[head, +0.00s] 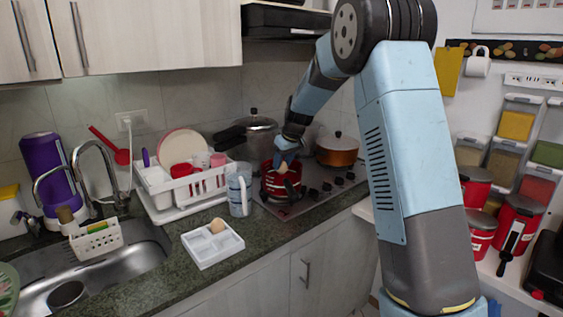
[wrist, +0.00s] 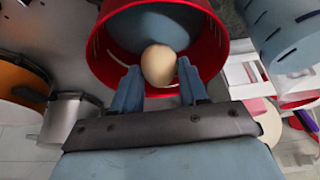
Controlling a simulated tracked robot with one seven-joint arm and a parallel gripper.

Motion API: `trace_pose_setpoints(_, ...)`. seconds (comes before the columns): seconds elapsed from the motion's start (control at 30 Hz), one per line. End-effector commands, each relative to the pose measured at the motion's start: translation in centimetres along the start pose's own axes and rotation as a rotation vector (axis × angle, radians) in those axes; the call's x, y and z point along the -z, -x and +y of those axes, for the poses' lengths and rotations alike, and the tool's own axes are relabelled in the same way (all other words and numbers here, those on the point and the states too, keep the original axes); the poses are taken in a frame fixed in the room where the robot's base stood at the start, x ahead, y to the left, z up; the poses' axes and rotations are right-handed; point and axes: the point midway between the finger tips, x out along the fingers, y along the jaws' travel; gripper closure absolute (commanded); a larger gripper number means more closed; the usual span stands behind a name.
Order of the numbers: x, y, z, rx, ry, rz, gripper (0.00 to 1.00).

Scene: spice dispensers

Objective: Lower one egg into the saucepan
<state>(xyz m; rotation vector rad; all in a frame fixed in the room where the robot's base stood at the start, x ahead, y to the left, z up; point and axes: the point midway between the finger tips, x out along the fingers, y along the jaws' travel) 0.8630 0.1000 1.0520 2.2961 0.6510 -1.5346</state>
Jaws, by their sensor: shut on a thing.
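The red saucepan (head: 268,188) stands on the stove, and its red wall and grey inside fill the upper middle of the wrist view (wrist: 222,50). My gripper (head: 284,158) points down over the saucepan. In the wrist view my gripper (wrist: 160,82) has its two blue fingers on either side of a beige egg (wrist: 158,64). The egg is held at the saucepan's opening; how far it is from the bottom I cannot tell. A second egg (head: 217,225) sits in a white compartment tray (head: 215,249) on the counter.
A measuring jug (head: 239,190) stands just left of the saucepan, with a dish rack (head: 165,209) beyond. A pressure cooker (head: 255,135) and an orange lidded pot (head: 337,152) stand behind. Stove knobs (head: 326,186) line the right side.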

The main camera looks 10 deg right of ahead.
Motion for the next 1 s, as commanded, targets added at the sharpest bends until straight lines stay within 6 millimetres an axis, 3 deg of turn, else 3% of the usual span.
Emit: trace_pose_setpoints(1.0, -0.5, -1.1, 0.0, 0.000, 0.000, 0.000, 0.87)
